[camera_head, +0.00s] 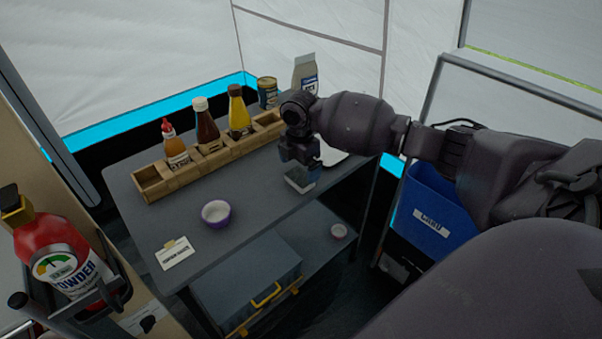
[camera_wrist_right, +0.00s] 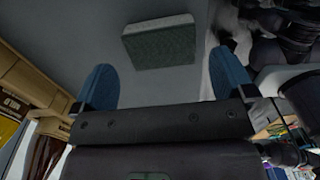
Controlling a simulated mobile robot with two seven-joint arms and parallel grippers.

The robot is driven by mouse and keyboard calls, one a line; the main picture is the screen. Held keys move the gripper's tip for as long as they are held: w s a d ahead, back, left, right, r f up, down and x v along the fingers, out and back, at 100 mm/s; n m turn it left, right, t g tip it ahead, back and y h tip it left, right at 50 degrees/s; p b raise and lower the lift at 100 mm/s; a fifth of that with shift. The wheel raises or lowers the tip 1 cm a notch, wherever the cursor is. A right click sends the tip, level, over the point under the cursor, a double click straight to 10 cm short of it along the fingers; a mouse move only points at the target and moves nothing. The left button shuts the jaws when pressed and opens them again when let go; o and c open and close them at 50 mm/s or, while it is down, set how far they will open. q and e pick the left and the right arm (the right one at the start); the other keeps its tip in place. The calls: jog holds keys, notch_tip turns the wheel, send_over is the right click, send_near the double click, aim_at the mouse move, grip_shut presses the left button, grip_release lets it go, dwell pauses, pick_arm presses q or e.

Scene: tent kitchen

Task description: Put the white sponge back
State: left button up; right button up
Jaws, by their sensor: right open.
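The sponge (camera_wrist_right: 160,42) lies on the grey table in front of my right gripper, a flat block with a white layer and a dark green layer. In the head view it (camera_head: 301,183) sits right below the gripper near the table's right edge, partly hidden. My right gripper (camera_wrist_right: 163,78) is open, its two blue fingers apart with nothing between them. In the head view the right gripper (camera_head: 299,164) hangs over the sponge, and its fingertips are hard to make out. My left gripper is not in view.
A wooden rack (camera_head: 205,163) with several bottles runs along the table's back. A purple bowl (camera_head: 216,213) and a small card (camera_head: 174,254) stand on the table (camera_head: 255,185). A white flat item (camera_head: 333,155) lies beside the gripper. A blue bin (camera_head: 437,215) is at right.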

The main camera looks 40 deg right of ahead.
aim_at(299, 175)
notch_tip(299, 175, up, 8)
jog(key=p, duration=0.1)
jog(key=shift+r, duration=0.1)
dwell(0.7)
